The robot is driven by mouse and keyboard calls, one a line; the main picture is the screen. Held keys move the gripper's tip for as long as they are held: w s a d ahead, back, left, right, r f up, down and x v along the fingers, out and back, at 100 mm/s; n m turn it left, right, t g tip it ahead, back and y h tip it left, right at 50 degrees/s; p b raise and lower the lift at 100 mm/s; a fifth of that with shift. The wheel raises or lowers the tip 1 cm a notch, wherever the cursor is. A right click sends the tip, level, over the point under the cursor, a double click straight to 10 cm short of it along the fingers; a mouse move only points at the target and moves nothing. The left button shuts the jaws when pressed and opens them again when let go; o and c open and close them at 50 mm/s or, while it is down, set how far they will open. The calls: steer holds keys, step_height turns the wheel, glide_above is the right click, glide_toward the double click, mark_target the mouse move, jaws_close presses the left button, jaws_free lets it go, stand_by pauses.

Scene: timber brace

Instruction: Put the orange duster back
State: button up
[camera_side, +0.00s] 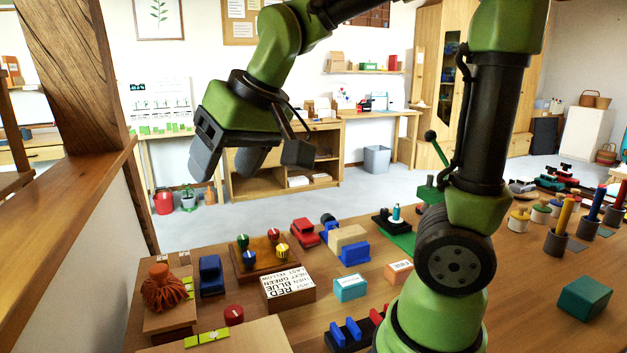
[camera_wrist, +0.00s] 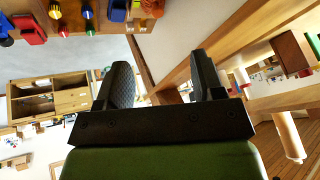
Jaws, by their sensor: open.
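The orange duster (camera_side: 163,292), with a shaggy rust-orange body and a knob on top, sits upright on a wooden block (camera_side: 170,320) at the left of the table. My gripper (camera_side: 228,162) is open and empty, raised well above the table, up and right of the duster and apart from it. In the wrist view my gripper (camera_wrist: 163,84) shows two dark fingers spread wide with nothing between them. An orange shape (camera_wrist: 152,8) at the top edge there looks like the duster, partly cut off.
A timber post (camera_side: 75,75) and ledge (camera_side: 70,220) stand close on the left. A blue toy car (camera_side: 211,275), a peg board (camera_side: 265,262) and a lettered box (camera_side: 288,288) crowd the table near the duster. The air around my gripper is clear.

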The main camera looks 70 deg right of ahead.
steer(key=s+a+t+y, duration=0.1)
steer(key=s, duration=1.1)
steer(key=shift+s+a+f+m, duration=0.2)
steer(key=shift+s+m, duration=0.05)
steer(key=shift+m, duration=0.15)
